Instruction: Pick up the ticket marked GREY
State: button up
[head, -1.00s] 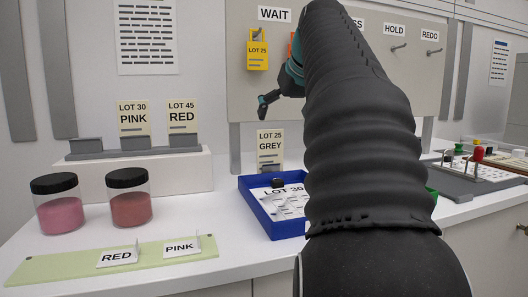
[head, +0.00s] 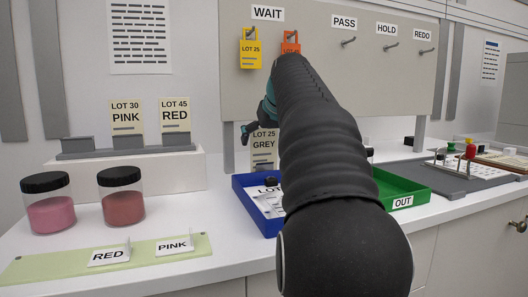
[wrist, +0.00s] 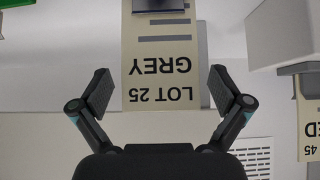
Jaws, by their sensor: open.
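The cream ticket marked LOT 25 GREY (head: 264,154) stands upright behind the blue tray, partly hidden by my arm in the head view. In the wrist view the ticket (wrist: 160,72) appears upside down, with a dark clip or holder (wrist: 160,5) at the top edge of the picture. My gripper (wrist: 160,88) is open, with one finger on each side of the ticket's lettered end and a visible gap on both sides. In the head view my gripper (head: 246,132) shows only in part beside my arm, near the ticket's upper left.
A blue tray (head: 240,196) holding papers stands in front of the ticket. A green OUT tray (head: 424,192) is to its right. PINK (head: 126,117) and RED (head: 175,115) tickets stand in grey holders at left. Two jars stand below them. Tags hang on the board above.

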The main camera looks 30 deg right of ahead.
jog(key=shift+w+f, duration=0.2)
jog(key=c, duration=0.7)
jog(key=shift+r+p, duration=0.5)
jog(key=shift+r, duration=4.5)
